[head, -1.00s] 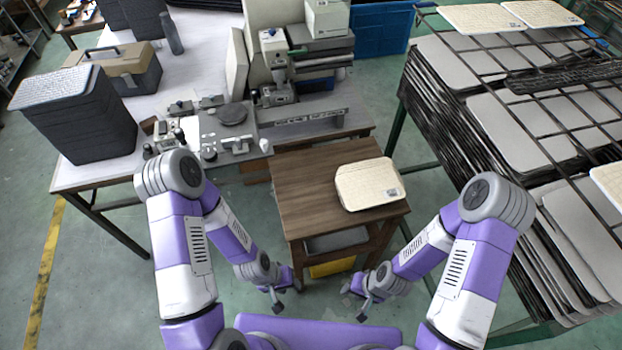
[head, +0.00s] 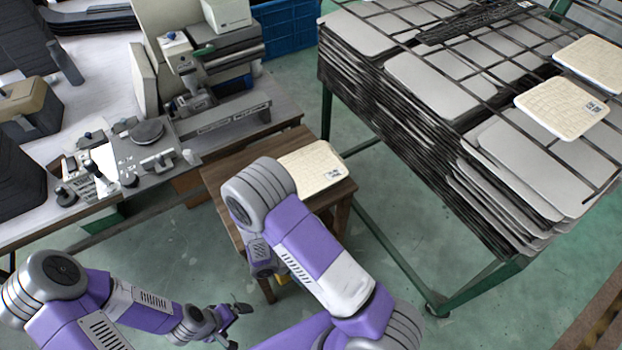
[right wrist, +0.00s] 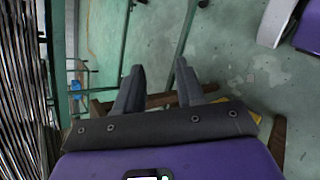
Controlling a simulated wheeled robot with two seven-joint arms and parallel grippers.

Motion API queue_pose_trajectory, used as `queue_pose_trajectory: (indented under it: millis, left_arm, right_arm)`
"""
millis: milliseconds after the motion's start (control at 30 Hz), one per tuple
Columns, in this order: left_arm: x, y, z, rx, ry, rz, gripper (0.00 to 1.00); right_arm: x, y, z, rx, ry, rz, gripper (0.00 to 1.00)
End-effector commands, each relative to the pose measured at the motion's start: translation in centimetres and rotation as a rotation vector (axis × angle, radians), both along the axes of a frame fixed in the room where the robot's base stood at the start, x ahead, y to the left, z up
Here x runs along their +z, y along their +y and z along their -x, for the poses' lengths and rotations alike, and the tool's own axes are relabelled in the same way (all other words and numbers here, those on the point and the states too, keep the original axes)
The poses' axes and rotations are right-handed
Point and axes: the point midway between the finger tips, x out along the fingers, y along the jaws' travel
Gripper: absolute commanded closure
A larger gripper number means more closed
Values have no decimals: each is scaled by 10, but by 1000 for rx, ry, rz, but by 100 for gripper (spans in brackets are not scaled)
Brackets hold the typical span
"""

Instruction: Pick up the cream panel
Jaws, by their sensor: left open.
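A cream panel (head: 318,166) with a small dark label lies flat on the brown wooden table (head: 222,190); my right arm hides its left part. Two more cream panels lie on the rack at the right, one nearer (head: 562,107) and one farther (head: 597,62). My left gripper (head: 238,325) is open and empty, low over the floor in front of the wooden table. My right gripper is hidden behind its own arm in the head view. In the right wrist view, my right gripper (right wrist: 160,66) has its fingers apart with only floor and frame bars between them.
The green-legged rack (head: 478,272) with stacked grey panels and a dark grid on top stands right of the wooden table. A workbench (head: 190,168) with machines and dark stacks stands at the left. Green floor (head: 395,215) shows between table and rack.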

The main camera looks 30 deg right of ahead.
Motion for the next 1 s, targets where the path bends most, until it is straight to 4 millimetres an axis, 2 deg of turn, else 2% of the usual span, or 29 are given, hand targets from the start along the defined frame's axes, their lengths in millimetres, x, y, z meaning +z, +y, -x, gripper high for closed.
queue_pose_trajectory:
  millis: [33,100,200,300,467,1000]
  left_arm:
    - [-10,0,0,0,0,0,0]
    - [-16,0,0,0,0,0,0]
    - [-22,0,0,0,0,0,0]
    - [-25,0,0,0,0,0,0]
    - [-27,0,0,0,0,0,0]
    - [-34,0,0,0,0,0,0]
  right_arm:
    - [11,-1,-26,87,-93,123,62]
    - [36,1,-59,188,-237,273,62]
    - [69,14,-94,303,-429,424,62]
    - [93,28,-114,378,-566,509,62]
    - [109,34,-128,425,-661,562,62]
    - [107,-29,-148,425,-664,562,62]
